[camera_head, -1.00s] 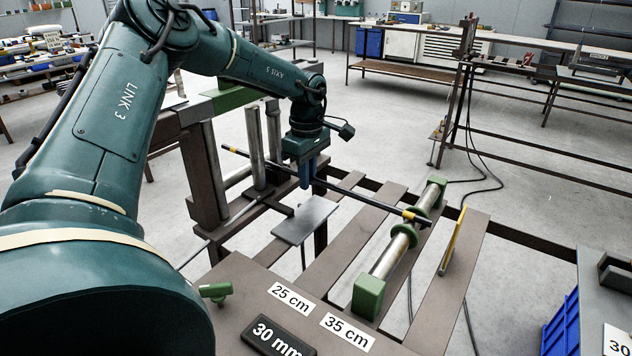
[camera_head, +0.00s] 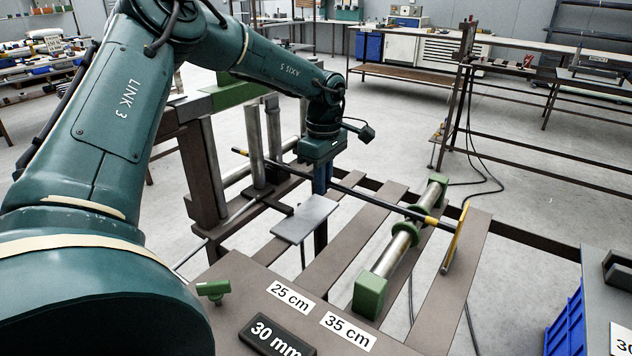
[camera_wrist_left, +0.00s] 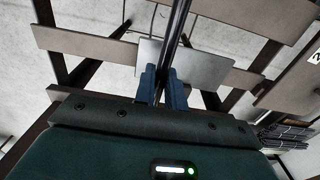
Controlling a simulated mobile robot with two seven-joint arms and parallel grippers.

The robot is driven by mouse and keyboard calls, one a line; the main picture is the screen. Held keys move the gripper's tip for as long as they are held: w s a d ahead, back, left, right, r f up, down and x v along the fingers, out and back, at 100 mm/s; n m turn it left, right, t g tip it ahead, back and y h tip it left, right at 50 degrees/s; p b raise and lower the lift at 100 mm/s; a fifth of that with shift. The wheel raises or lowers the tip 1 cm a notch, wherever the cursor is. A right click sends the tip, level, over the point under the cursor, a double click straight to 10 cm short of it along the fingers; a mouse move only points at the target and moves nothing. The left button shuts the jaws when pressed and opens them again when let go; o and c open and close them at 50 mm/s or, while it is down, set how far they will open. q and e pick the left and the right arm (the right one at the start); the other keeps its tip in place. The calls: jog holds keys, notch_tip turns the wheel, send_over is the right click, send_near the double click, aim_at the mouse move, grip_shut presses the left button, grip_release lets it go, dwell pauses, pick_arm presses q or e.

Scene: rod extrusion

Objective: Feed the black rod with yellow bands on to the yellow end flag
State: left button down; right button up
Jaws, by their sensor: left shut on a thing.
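The black rod with yellow bands (camera_head: 373,199) lies across the frame, over the grooved steel roller (camera_head: 397,252) with green ends. Its right end is at the yellow end flag (camera_head: 456,240); I cannot tell whether they touch. My left gripper (camera_head: 320,178) is around the rod left of the roller. In the left wrist view the blue fingers (camera_wrist_left: 163,86) of my gripper are shut on the rod (camera_wrist_left: 178,35), which runs up out of the picture. My right gripper is not in view.
A grey plate (camera_head: 305,220) stands below the rod. Upright rollers (camera_head: 255,140) stand at the left. Labels (camera_head: 347,330) and a green knob (camera_head: 213,290) are on the near frame plate. A blue crate (camera_head: 566,325) is at the right.

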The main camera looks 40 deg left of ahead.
pick_arm(q)
jog(key=shift+w+d+b, duration=0.2)
jog(key=shift+d+b, duration=0.3)
jog(key=shift+d, duration=0.9)
jog(key=c, duration=1.4)
grip_release()
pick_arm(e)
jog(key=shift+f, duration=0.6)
pick_arm(q)
notch_tip(320, 180, up, 13)
jog(key=shift+r, duration=0.1)
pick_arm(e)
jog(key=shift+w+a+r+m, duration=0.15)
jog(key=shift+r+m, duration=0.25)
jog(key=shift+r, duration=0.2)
